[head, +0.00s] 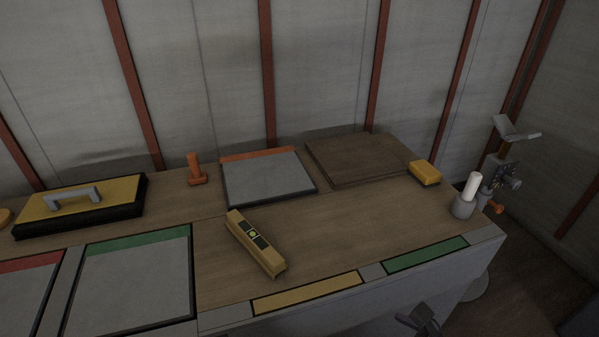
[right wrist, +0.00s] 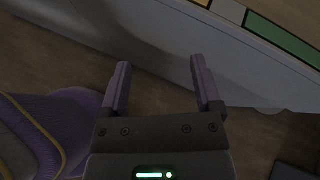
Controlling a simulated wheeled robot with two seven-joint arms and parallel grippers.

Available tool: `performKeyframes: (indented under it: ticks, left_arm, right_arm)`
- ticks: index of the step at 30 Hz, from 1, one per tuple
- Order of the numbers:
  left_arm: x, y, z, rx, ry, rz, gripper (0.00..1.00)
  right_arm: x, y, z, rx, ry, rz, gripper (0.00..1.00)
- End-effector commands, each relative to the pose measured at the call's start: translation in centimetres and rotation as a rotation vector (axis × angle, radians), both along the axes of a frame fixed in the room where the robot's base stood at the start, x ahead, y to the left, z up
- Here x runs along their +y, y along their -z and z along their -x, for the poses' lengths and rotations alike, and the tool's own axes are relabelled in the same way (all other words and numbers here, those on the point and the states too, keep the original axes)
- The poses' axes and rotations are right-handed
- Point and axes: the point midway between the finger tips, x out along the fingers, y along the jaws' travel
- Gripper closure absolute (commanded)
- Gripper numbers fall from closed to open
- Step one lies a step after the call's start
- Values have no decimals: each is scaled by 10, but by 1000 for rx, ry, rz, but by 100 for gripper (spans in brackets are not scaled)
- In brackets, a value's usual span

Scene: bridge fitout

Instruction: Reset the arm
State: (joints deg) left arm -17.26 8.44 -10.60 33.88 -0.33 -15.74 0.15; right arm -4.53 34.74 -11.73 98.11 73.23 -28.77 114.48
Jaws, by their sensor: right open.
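My right gripper (head: 418,322) shows in part at the bottom edge of the head view, in front of the bench's front face and below its top. In the right wrist view its two fingers (right wrist: 160,62) are spread apart with nothing between them. They hang over the brown floor beside the bench's pale side. My left gripper is in neither view.
The wooden bench top (head: 340,225) carries a yellow level (head: 255,243), a yellow-topped case (head: 110,192), an orange peg (head: 195,168), a brown board (head: 360,157), a yellow block (head: 424,172) and a grey holder (head: 463,206). A grey stand (head: 492,175) rises at right.

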Motion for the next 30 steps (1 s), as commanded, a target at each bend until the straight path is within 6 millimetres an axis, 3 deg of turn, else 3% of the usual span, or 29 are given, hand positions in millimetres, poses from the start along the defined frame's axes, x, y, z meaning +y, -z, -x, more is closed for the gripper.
performKeyframes:
  ticks: [8, 11, 14, 17, 20, 22, 24, 25, 27, 30]
  left_arm:
    - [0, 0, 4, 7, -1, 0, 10]
    - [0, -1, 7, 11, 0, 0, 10]
    - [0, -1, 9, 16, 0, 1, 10]
    - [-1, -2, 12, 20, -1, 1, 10]
    - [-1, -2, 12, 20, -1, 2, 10]
    - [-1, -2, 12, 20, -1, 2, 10]
    - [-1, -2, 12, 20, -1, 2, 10]
    - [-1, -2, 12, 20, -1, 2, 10]
    - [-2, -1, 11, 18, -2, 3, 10]
    - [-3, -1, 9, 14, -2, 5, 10]
  right_arm:
    - [-64, 79, 37, -17, -183, 527, 18]
    - [-96, 111, 63, 0, -329, 768, 18]
    - [-135, 143, 102, 38, -559, 1035, 18]
    - [-184, 173, 162, 103, -946, 1315, 18]
    - [-238, 190, 242, 173, -1537, 1507, 18]
    - [-271, 190, 303, 190, -2029, 1505, 18]
    - [-300, 180, 363, 152, -2533, 1355, 18]
    - [-293, 184, 379, 99, -2646, 1289, 18]
    - [-224, 215, 384, -12, -2532, 1260, 18]
    - [-146, 239, 396, -126, -2436, 1194, 18]
